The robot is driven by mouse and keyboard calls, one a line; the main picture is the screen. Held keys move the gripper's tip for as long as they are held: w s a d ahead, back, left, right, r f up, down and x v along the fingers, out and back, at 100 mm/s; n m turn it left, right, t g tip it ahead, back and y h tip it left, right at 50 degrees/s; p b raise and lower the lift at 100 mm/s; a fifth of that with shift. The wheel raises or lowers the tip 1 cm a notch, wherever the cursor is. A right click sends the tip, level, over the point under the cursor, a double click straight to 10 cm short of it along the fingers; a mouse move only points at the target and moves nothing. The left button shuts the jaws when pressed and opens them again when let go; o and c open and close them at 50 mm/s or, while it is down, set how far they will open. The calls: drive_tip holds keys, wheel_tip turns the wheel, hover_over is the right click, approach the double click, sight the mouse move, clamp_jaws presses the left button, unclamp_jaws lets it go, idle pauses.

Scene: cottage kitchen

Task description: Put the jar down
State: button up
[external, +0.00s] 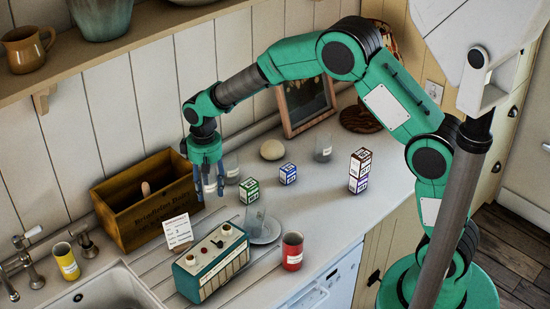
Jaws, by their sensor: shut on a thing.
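My gripper (209,190) points down in the external view, just right of the wooden crate and above the counter. Its fingers are shut on a clear glass jar (210,186) with a pale label, which shows only faintly between them. Whether its base touches the counter cannot be told. A clear jar (231,168) with a white label stands just behind and right of the gripper. A further clear jar (323,147) stands farther right near the picture frame. A clear glass (254,222) stands by a white saucer (269,232) at the front.
The wooden crate (150,218) stands left of my gripper. A radio (211,263), card (178,232) and red cup (292,251) are in front. The counter's right-hand middle is free.

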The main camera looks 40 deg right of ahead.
wheel_tip(320, 180, up, 6)
drive_tip(key=shift+r, duration=0.15)
drive_tip(key=s+d+n+p, duration=0.1)
drive_tip(key=s+d+p, duration=0.2)
drive_tip(key=s+d, duration=0.45)
drive_tip(key=s+d+n+p, duration=0.1)
drive_tip(key=s+d+p, duration=0.25)
drive_tip(key=s, duration=0.65)
hover_over(277, 232)
wheel_tip(277, 232, down, 5)
drive_tip(key=shift+f, duration=0.25)
drive_tip(key=shift+f, duration=3.15)
drive_tip(key=shift+f+b, duration=0.3)
drive_tip(key=shift+f, duration=1.55)
drive_tip(key=shift+f, duration=0.4)
